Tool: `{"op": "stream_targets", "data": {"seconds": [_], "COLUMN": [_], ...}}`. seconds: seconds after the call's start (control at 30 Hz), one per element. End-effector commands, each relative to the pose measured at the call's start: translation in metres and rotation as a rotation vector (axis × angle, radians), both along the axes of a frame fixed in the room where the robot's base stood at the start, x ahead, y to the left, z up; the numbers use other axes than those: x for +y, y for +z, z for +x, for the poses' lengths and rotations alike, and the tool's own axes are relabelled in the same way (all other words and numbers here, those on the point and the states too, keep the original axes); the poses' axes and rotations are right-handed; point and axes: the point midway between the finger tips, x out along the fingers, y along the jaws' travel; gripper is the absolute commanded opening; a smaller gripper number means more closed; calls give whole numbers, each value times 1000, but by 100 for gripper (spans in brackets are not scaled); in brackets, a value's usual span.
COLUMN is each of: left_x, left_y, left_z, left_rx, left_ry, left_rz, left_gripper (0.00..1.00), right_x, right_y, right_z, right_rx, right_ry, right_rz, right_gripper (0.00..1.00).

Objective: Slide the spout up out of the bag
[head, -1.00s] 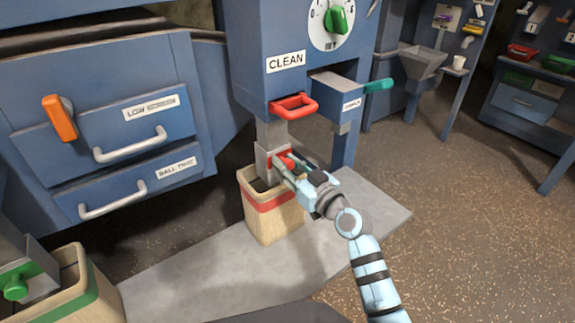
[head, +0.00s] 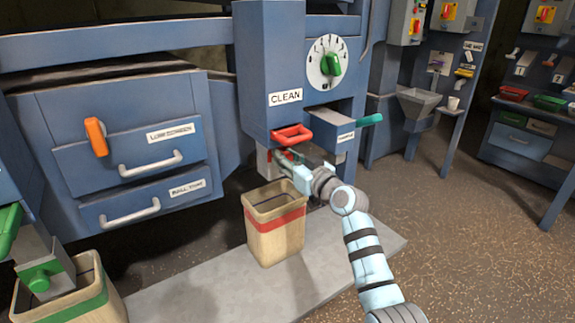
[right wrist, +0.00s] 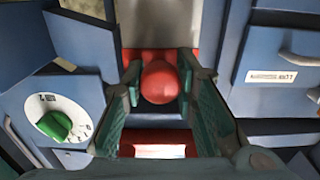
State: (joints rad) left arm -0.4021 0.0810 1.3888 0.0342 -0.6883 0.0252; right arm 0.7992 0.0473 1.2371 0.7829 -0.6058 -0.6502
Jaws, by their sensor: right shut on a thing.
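The grey spout (head: 264,162) hangs under the blue housing marked CLEAN, and most of it is hidden by the housing and my gripper. Its lower end is above the rim of the tan bag with a red band (head: 275,228), clear of the bag. My right gripper (head: 284,157) is at the spout, shut on its red knob. In the right wrist view the round red knob (right wrist: 160,82) sits between the two fingers. The bag stands upright on the grey plate, its top open. My left gripper is not in view.
A red handle (head: 292,135) sticks out just above my gripper, and a green handle (head: 369,119) is to its right. The grey plate (head: 180,290) is bare between the bags.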

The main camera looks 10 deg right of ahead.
Motion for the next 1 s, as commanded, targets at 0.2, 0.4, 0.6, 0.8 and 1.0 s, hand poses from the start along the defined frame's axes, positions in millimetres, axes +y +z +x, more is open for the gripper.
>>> {"op": "stream_targets", "data": {"seconds": [0.2,0.4,0.6,0.8,1.0], "left_x": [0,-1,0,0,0], "left_y": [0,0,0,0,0], "left_z": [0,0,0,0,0], "left_rx": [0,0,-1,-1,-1], "left_ry": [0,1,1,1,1], "left_rz": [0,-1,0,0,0], "left_gripper": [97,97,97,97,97], "right_x": [0,0,-6,-26,-42], "right_y": [3,2,2,1,2], "right_z": [0,0,-13,-62,-103], "right_rx": [-8,-6,-8,-6,-6], "right_ry": [-2,0,-2,-3,-3], "right_rz": [1,1,-1,-5,-3], "right_gripper": [48,48,48,48,48]}}
